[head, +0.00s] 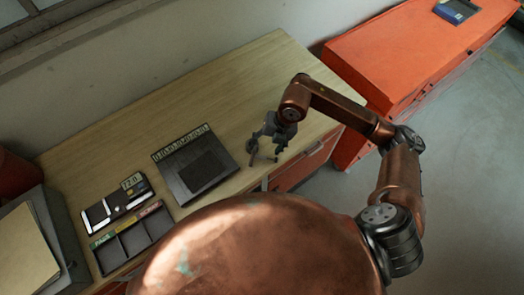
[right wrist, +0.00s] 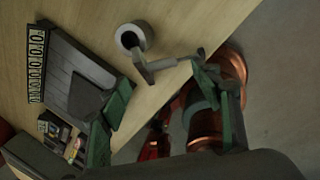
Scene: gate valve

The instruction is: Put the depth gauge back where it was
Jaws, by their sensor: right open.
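A grey round piece (right wrist: 131,38) with a thin stem and crossbar (right wrist: 175,63) shows in the right wrist view, near the bench edge. It may be the depth gauge; I cannot tell for certain. The bar's right end appears close to one finger, and contact is unclear. My right gripper (head: 265,157) is open over the front right part of the bench, right of the black tray (head: 165,158). In the head view, the gripper largely hides what is under it. My left gripper is not in view.
The wooden bench (head: 240,80) is clear at the back. A number card (head: 184,141) lines the black tray. An orange cabinet (head: 400,55) stands at right.

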